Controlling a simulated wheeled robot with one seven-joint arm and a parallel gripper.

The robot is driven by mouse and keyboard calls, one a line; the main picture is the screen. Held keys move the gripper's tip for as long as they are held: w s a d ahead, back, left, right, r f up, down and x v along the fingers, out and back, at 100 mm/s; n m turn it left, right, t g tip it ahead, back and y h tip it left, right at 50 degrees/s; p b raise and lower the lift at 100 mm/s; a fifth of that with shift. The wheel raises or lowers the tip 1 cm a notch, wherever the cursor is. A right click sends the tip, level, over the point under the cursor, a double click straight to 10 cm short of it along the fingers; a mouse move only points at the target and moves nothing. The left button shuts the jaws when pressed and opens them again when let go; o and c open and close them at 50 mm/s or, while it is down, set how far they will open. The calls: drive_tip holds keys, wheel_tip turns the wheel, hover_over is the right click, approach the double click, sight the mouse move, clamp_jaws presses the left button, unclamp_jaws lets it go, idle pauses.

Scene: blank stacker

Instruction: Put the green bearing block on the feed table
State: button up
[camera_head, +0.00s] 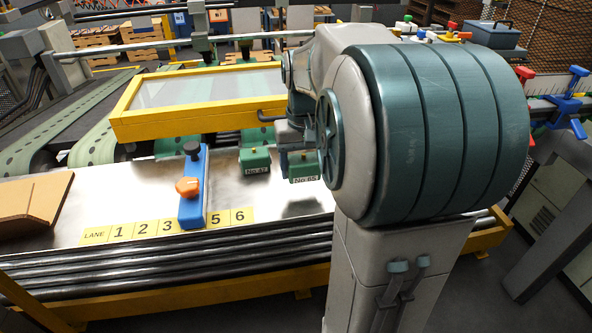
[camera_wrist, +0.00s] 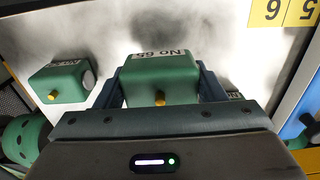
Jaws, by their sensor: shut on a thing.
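My gripper (camera_head: 297,158) is shut on a green bearing block (camera_head: 306,168) labelled No 65. In the wrist view, the gripper (camera_wrist: 160,88) has a finger on each side of this block (camera_wrist: 165,75), which has a yellow knob. The block hangs above the shiny feed table (camera_head: 110,200), with a dark shadow below it. A second green block (camera_head: 254,162), its label perhaps No 47, stands on the table to the left of the held one. My arm hides the table's right part in the head view.
A blue bar (camera_head: 195,207) with an orange knob (camera_head: 188,187) stands across the lane strip (camera_head: 130,231), covering the space between 3 and 5. A yellow-framed clear guard (camera_head: 200,95) lies behind. Brown cardboard (camera_head: 38,195) lies at left. Table between cardboard and bar is clear.

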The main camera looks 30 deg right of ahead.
sight(303, 179)
drive_tip(key=shift+f, duration=1.9)
drive_tip(key=shift+f, duration=0.15)
drive_tip(key=o, duration=1.4)
drive_tip(key=shift+o, duration=0.2)
wheel_tip(303, 179, up, 11)
drive_tip(key=shift+a+r, duration=0.1)
drive_tip(key=shift+r, duration=0.45)
drive_tip(key=s+a+f+n+t, duration=0.3)
drive_tip(key=s+a+f, duration=0.8)
drive_tip(key=s+a, duration=0.1)
drive_tip(key=shift+s+f, duration=0.15)
drive_tip(key=shift+s, duration=0.25)
